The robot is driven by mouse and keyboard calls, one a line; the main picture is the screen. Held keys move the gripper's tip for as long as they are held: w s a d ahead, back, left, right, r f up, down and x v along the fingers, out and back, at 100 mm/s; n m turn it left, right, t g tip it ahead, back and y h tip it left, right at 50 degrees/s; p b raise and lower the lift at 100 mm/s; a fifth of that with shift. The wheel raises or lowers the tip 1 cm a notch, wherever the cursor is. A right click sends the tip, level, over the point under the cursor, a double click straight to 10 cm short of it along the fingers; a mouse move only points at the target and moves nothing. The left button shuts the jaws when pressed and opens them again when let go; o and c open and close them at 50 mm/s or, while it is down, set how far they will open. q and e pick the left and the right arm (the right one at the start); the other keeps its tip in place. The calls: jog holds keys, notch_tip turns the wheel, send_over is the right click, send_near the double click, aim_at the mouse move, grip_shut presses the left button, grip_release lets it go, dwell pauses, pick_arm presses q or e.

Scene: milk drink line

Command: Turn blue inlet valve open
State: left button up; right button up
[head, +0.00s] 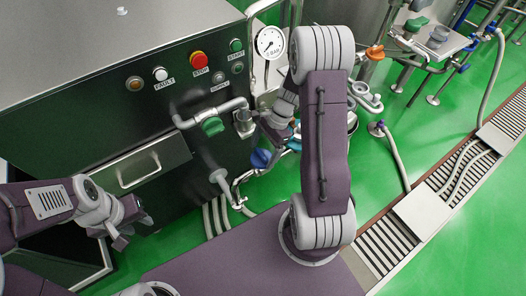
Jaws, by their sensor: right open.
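The blue valve handle (261,158) is on the pipework at the right side of the dark machine, low beside the pipes. My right gripper (268,136) is open and just above the blue handle; my own arm hides part of the pipework behind it. I cannot tell whether the fingers touch the handle. My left gripper (133,231) is at the lower left, in front of the machine, with its fingers apart and empty, far from the blue handle.
A pressure gauge (270,43) stands above. The machine panel has a red stop button (197,60). An orange handle (375,52) is further right. Green floor (440,110) is open at right.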

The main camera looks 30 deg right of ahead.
jog(key=shift+c, duration=0.3)
jog(key=c, duration=1.3)
jog(key=n+p, duration=0.1)
jog(key=n+g+p, duration=0.1)
jog(key=n+p, duration=0.1)
jog(key=shift+r, duration=0.3)
jog(key=n+g+p, duration=0.1)
jog(key=n+p, duration=0.1)
jog(key=n+h+p, duration=0.1)
jog(key=n, duration=0.1)
jog(key=shift+w+a+f+n+g+p, duration=0.1)
jog(key=shift+w+n+g+p, duration=0.1)
jog(key=shift+n+g+p, duration=0.15)
jog(key=n+h+p, duration=0.1)
jog(key=n, duration=0.1)
jog(key=n+g+h+p, duration=0.1)
jog(key=n, duration=0.2)
jog(key=shift+w+a+p, duration=0.1)
jog(key=shift+p, duration=0.2)
jog(key=n+h, duration=0.1)
jog(key=n, duration=0.1)
jog(key=n+p, duration=0.1)
jog(key=n, duration=0.2)
jog(key=shift+a+f+h, duration=0.1)
jog(key=shift+f+h, duration=0.05)
jog(key=shift+h, duration=0.25)
jog(key=shift+n, duration=0.35)
jog(key=o, duration=1.4)
jog(key=shift+c, duration=0.2)
